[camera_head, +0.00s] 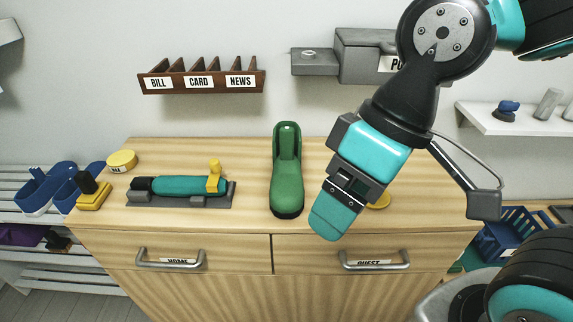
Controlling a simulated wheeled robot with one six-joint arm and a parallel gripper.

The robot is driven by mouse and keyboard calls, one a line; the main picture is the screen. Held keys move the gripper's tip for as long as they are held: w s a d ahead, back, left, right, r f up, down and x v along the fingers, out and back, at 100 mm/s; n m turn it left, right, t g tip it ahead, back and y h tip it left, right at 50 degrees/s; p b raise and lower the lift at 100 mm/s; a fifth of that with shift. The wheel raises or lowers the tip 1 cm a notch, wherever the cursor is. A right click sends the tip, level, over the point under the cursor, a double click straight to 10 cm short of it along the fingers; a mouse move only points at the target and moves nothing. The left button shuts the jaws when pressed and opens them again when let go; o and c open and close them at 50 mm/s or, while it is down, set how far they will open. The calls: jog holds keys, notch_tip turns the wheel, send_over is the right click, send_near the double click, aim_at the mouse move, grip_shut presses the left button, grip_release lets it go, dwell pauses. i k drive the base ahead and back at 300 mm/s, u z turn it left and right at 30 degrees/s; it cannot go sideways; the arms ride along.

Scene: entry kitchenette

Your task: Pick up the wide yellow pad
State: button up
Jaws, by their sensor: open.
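A yellow block-like pad (94,196) with a black knob on top lies at the left front corner of the wooden cabinet top (250,225). A round yellow tin (122,158) with a small label stands behind it. Another yellow round piece (379,201) lies at the right, partly hidden behind my gripper. My gripper (331,218) points down over the right half of the cabinet, far to the right of the knobbed pad. It is open, and I see nothing held in it.
A green boot (286,172) stands mid-cabinet. A teal cylinder with a yellow clamp (215,178) lies on a grey base between boot and pad. A brown letter rack (203,82) and grey shelf (315,64) are on the wall. Blue shoes (45,190) sit left.

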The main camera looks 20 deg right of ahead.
aim_at(94, 193)
jog(key=u, duration=0.25)
jog(key=k, duration=0.5)
jog(key=u, duration=1.95)
jog(key=i, duration=1.4)
jog(key=z, duration=0.45)
jog(key=i, duration=0.6)
jog(key=z, duration=0.95)
jog(key=i, duration=0.25)
jog(key=z, duration=0.25)
